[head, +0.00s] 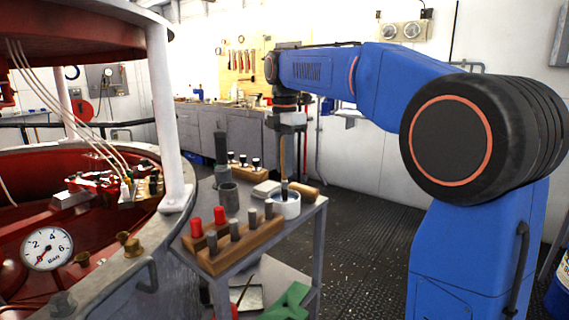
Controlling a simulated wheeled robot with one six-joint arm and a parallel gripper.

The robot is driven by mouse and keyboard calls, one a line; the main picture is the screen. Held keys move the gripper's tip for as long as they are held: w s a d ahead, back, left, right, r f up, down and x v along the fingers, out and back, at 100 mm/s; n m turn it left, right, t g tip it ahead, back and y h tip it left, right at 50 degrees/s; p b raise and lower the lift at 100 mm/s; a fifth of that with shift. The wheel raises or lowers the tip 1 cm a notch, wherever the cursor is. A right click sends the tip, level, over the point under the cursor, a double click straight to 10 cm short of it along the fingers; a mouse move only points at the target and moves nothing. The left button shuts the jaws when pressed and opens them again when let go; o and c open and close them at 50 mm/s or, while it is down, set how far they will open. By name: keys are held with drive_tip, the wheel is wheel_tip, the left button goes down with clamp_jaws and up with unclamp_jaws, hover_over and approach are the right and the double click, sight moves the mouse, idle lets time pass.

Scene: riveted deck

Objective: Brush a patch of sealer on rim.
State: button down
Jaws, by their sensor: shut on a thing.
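My gripper (286,128) points down above the small side table and is shut on a brush (282,155) with a wooden handle. The brush hangs upright, and its dark lower end is at the mouth of a white round pot (286,207). Whether the bristles touch sealer inside is hidden by the pot wall. The grey rim (160,226) of the large red-lined vessel curves through the left of the view, apart from the brush. I cannot make out a sealer patch on it.
The side table (303,218) also holds a wooden block (240,246) with red and grey pegs, a dark cylinder (228,196) and a wooden roller (298,189). A white post (165,100) rises from the rim. A pressure gauge (46,249) is inside the vessel. Floor right of the table is clear.

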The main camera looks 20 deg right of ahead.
sight(285, 179)
drive_tip(key=shift+f, duration=0.35)
idle(1.2)
wheel_tip(285, 179, up, 7)
idle(1.0)
idle(0.5)
